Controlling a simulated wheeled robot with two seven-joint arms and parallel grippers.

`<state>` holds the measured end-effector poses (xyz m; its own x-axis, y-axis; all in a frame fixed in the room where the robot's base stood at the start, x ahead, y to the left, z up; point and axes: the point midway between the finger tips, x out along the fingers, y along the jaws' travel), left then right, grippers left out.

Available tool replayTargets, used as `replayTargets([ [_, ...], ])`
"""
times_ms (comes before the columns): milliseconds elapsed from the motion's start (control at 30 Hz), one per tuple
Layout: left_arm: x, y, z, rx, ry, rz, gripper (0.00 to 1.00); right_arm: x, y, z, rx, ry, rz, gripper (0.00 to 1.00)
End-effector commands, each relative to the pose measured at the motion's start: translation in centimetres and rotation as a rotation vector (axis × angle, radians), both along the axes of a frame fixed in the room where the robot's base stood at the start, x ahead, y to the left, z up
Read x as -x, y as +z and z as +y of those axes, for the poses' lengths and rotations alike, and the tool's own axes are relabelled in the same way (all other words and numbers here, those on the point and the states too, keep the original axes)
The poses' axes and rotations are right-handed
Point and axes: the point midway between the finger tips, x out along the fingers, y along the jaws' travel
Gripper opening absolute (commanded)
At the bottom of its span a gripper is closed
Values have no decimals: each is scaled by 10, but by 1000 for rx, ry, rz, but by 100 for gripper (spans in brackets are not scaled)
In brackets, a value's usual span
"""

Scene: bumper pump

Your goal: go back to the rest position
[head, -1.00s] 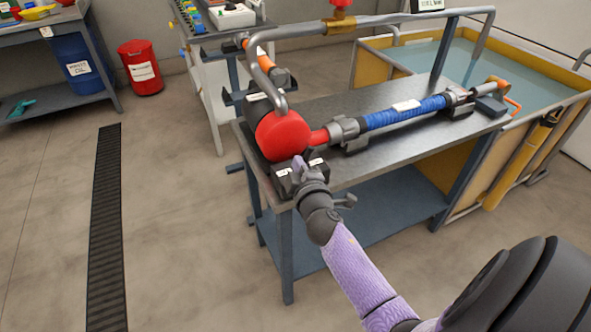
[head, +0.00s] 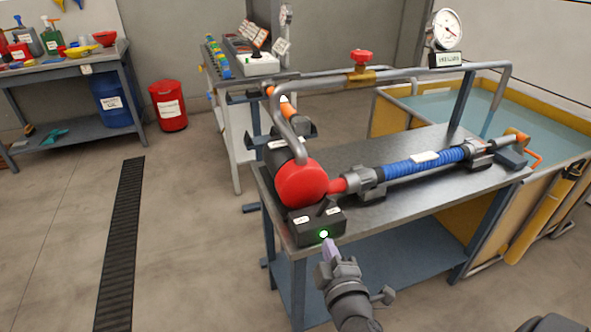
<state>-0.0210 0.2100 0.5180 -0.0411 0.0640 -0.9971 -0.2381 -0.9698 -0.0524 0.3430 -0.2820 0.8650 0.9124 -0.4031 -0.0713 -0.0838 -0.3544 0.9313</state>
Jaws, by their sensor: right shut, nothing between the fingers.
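My right gripper (head: 329,248) is in the lower middle of the head view, just in front of the near edge of the pump table. It is shut, with nothing held. A dark switch box (head: 316,226) with white labels and a lit green light (head: 323,234) sits at the table's near left corner. The fingertips are close below the light; I cannot tell whether they touch the box. The red round pump head (head: 302,183) stands behind the box. My left gripper is not in view.
The metal table (head: 408,207) carries a blue hose (head: 425,163) and a pipe with a red valve (head: 361,57). A gauge (head: 447,29) stands at the back. A yellow-walled water tank (head: 552,205) is on the right. A red bin (head: 168,106) stands left. The floor left of the table is clear.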

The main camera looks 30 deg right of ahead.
Motion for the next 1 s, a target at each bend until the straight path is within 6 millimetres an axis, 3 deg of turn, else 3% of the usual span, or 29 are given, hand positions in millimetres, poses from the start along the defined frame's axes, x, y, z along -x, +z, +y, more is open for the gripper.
replayTargets([
  [67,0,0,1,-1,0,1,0,0,-2,0,-4,2,3,0],
  [133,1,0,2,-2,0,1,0,0,-19,5,-48,14,36,0],
  [167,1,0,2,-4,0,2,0,1,-34,9,-87,22,66,0],
  [267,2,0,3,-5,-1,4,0,20,-116,34,-290,50,240,0],
  [300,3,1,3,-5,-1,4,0,36,-155,46,-388,48,330,0],
  [367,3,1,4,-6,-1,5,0,70,-208,63,-520,25,474,0],
  [400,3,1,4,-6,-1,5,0,98,-239,71,-600,-4,569,0],
  [467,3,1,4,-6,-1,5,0,147,-280,81,-702,-68,715,0],
  [533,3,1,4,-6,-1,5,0,208,-314,86,-793,-165,869,0],
  [600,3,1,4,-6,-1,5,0,265,-334,84,-850,-273,995,0],
  [733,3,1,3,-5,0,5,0,338,-346,75,-892,-434,1141,0],
  [833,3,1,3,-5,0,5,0,362,-347,70,-900,-494,1181,0],
  [1000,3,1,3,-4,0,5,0,366,-347,69,-901,-502,1187,0],
])
